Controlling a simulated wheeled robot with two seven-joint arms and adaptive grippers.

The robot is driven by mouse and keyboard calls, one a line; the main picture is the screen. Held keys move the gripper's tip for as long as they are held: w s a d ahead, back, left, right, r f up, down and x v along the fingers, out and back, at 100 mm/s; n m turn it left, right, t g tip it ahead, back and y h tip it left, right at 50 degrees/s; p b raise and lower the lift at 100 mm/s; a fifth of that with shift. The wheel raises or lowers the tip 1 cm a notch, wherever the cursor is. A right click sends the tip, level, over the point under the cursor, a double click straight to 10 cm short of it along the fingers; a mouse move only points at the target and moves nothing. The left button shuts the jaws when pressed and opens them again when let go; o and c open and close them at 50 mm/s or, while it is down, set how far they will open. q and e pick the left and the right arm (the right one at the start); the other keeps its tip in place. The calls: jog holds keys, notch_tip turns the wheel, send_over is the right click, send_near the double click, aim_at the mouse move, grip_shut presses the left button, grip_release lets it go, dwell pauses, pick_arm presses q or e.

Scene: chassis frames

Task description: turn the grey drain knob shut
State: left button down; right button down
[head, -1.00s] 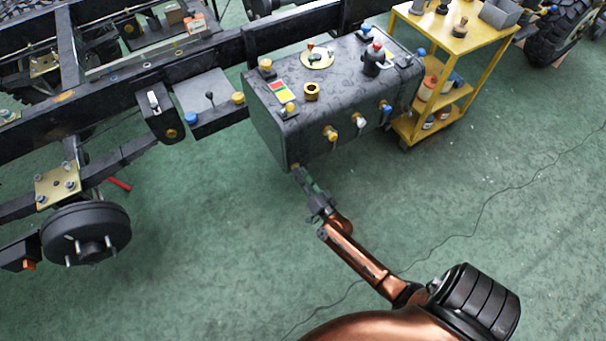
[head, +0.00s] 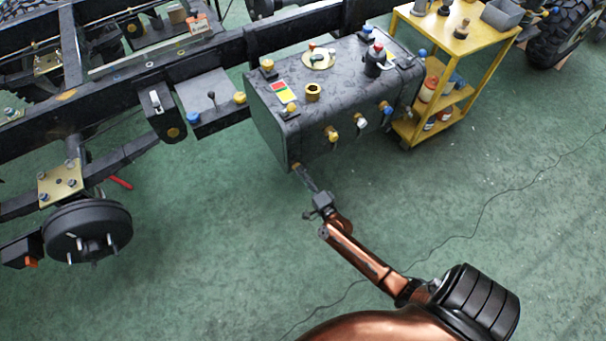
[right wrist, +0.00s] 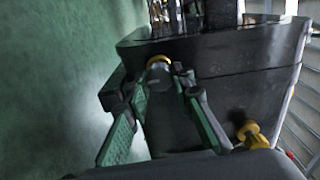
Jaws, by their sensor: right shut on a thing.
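The black tank (head: 275,133) hangs on the chassis frame. At its lower front corner a small grey drain knob (right wrist: 157,79) with a brass-yellow collar shows in the right wrist view. My right gripper (head: 300,171) reaches up to that corner from below in the head view. In the right wrist view its fingers (right wrist: 158,85), with green pads, close around the grey knob, which they partly hide. In the head view the knob is too small and covered to make out how far it is turned. My left gripper is in neither view.
Several valves, yellow (head: 332,135), white (head: 361,123) and blue (head: 386,108), stick out of the tank's front face. A yellow cart (head: 408,131) stands to the right. A wheel hub (head: 88,232) is at the left. The green floor in front is clear except for a thin cable.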

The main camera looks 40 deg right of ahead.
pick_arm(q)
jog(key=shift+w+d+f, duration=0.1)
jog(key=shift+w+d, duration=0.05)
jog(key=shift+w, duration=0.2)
pick_arm(e)
jog(key=shift+d+m, duration=0.1)
jog(key=shift+m, duration=0.5)
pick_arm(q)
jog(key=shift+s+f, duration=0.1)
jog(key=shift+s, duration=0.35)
pick_arm(e)
jog(key=c, duration=1.7)
grip_release()
jog(key=shift+c, duration=0.2)
jog(key=shift+o, duration=0.4)
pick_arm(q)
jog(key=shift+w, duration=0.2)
pick_arm(e)
jog(key=v, duration=1.2)
